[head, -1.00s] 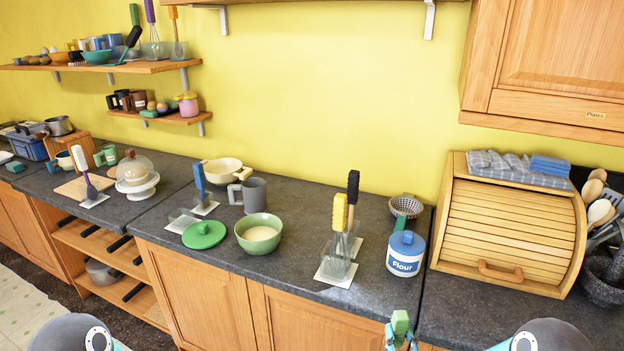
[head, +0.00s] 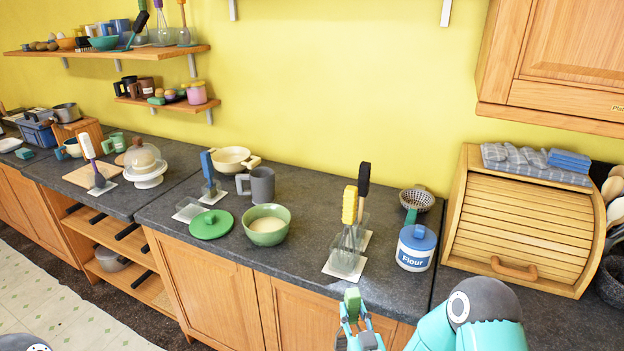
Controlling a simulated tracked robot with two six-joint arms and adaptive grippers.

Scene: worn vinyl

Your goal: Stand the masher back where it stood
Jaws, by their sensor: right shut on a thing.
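My right gripper (head: 356,324) is at the bottom of the head view, in front of the counter's edge. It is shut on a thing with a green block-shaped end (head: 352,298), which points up. This looks like the masher's handle; the rest of it is hidden or below the picture. A clear holder on a white square (head: 188,210) stands empty beside the green lid. Other holders on white squares hold a yellow-handled whisk (head: 349,206), a black-handled tool (head: 364,176), a blue-handled tool (head: 207,166) and a white-handled tool (head: 88,148). My left gripper is out of view.
The green lid (head: 211,225), green bowl (head: 267,231), grey mug (head: 261,185) and flour jar (head: 415,252) stand on the dark counter (head: 300,262). A strainer (head: 417,199) lies behind the jar. The wooden bread box (head: 512,225) is at the right. Bare counter shows between bowl and whisk.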

